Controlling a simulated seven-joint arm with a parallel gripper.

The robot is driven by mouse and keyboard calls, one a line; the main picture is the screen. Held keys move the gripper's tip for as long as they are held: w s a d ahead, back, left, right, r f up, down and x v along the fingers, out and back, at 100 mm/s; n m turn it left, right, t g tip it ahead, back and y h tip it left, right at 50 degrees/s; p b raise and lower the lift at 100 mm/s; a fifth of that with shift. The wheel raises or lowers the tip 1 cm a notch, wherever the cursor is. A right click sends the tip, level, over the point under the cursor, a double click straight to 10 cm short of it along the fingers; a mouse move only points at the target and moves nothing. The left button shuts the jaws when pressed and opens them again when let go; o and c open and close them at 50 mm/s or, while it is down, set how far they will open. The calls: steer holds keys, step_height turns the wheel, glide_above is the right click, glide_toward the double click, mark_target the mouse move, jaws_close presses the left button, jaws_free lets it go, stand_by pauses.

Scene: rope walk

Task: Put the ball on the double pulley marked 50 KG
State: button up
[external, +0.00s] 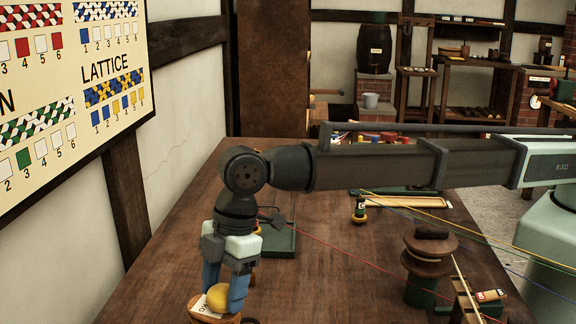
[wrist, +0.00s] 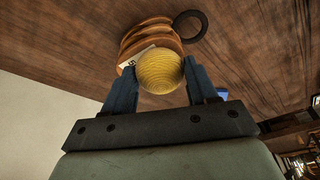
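The yellow ball (external: 217,297) is between the blue fingertips of my gripper (external: 226,290). In the wrist view, the ball (wrist: 161,72) has a finger against each side, so my gripper (wrist: 162,84) is shut on it. A wooden double pulley (external: 203,314) is right at the ball, at the picture's lower edge. In the wrist view, the grooved pulley (wrist: 150,38) is partly hidden behind the ball. Its white label is partly covered; "KG" shows in the external view, and the full number cannot be read. I cannot tell whether the ball touches the pulley.
A dark ring (wrist: 190,25) sits beside the pulley. A green tray (external: 280,241) lies behind my gripper. A wooden spool (external: 430,255) stands at right, with coloured strands crossing the table (external: 330,290) near it. The table's left part is clear.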

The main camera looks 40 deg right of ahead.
steer(key=o, duration=0.3)
steer(key=shift+o, duration=0.2)
steer(key=v, duration=1.2)
steer(key=shift+r, duration=0.2)
